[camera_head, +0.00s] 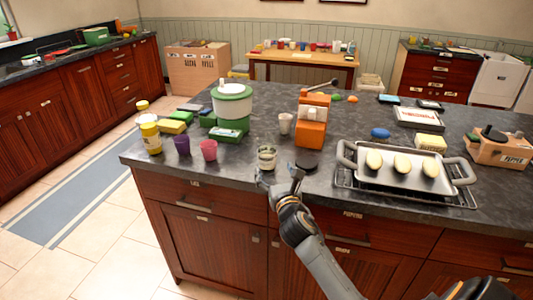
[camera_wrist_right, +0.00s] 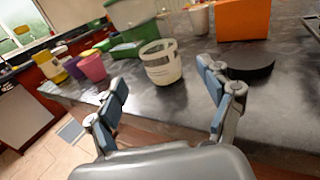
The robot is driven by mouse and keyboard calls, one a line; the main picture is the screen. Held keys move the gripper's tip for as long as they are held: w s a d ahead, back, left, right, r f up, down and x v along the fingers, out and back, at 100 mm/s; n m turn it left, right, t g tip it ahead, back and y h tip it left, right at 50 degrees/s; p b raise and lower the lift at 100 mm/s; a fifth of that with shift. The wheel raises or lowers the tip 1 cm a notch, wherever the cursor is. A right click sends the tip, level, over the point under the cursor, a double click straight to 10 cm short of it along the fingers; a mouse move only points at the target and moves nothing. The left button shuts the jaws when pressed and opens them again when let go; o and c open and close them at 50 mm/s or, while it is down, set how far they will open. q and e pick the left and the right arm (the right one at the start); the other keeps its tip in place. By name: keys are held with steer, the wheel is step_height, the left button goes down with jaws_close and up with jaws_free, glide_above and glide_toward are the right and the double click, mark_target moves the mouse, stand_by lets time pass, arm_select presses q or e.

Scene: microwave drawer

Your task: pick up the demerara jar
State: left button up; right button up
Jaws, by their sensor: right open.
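A small clear glass jar with a pale band (camera_head: 266,157) stands upright near the front edge of the dark counter. It looks like the demerara jar, but I cannot read its label. In the right wrist view the jar (camera_wrist_right: 161,64) stands ahead, between the lines of the two fingers. My right gripper (camera_head: 279,177) is open and empty at the counter's front edge, just short of the jar and apart from it. Its spread fingers (camera_wrist_right: 163,82) also show in the right wrist view. My left gripper is not in view.
A black disc (camera_head: 306,165) lies close right of the jar, with an orange block-like holder (camera_head: 312,121) behind. Pink (camera_head: 209,150) and purple (camera_head: 181,145) cups stand left. A tray (camera_head: 378,178) with pale oval items lies right. Bare counter surrounds the jar's front.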

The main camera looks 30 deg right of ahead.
mark_target(269, 158)
steer(key=x, duration=0.4)
steer(key=shift+w+d+f, duration=0.1)
steer(key=shift+w+f, duration=0.05)
steer(key=shift+f, duration=0.05)
steer(key=shift+w+d, duration=0.15)
steer(key=shift+w, duration=0.25)
steer(key=x, duration=0.4)
steer(key=shift+w+f+p, duration=0.1)
steer(key=shift+w+p, duration=0.2)
steer(key=shift+s, duration=0.1)
steer(key=shift+c, duration=0.7)
steer(key=c, duration=1.1)
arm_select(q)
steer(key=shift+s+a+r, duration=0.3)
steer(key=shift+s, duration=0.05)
arm_select(e)
steer(key=shift+c, duration=0.5)
steer(key=shift+r, duration=0.2)
